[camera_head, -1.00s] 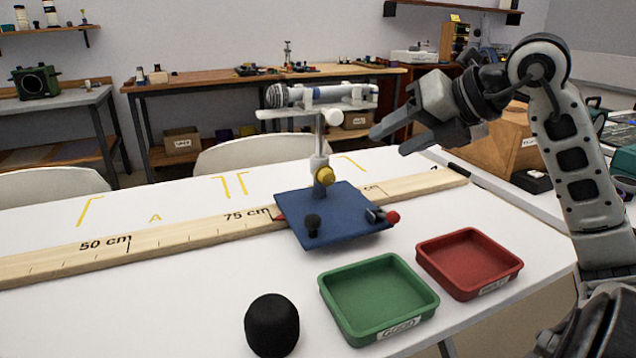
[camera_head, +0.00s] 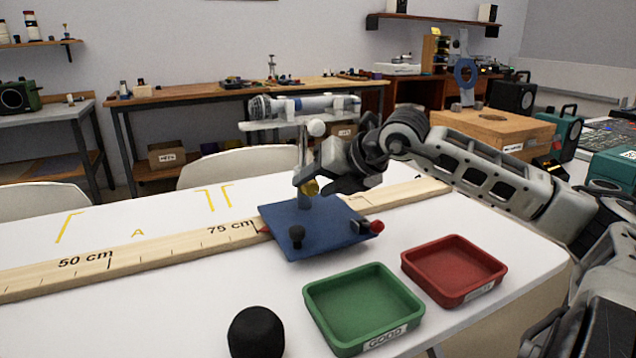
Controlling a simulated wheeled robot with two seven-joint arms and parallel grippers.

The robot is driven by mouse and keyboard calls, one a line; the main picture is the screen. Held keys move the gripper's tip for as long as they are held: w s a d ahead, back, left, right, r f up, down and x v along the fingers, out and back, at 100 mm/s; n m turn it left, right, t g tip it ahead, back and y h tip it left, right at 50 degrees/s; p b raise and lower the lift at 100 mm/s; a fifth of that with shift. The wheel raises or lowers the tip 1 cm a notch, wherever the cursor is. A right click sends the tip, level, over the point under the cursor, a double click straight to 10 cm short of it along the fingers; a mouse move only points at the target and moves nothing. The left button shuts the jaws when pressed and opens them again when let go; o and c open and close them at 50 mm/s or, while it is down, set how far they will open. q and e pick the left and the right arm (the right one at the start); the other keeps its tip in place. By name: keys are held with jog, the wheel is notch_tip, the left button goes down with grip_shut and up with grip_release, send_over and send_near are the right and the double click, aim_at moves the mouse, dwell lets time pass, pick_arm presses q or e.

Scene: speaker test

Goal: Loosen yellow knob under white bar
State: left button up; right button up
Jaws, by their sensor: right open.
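The yellow knob (camera_head: 309,188) is on the post above the blue base plate (camera_head: 300,222), partly hidden by my right gripper. The white bar (camera_head: 290,121) lies across the top of the post and carries a grey and white cylinder (camera_head: 290,104). A white knob (camera_head: 317,128) sits just under the bar. My right gripper (camera_head: 312,186) is open, with its fingers at the yellow knob. I cannot tell whether they touch it. My left gripper is not in view.
A green tray (camera_head: 365,305), a red tray (camera_head: 455,268) and a black rounded object (camera_head: 256,332) are in front.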

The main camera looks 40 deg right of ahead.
jog(key=shift+w, duration=0.1)
jog(key=shift+c, duration=0.3)
jog(key=c, duration=0.9)
jog(key=shift+c, duration=0.2)
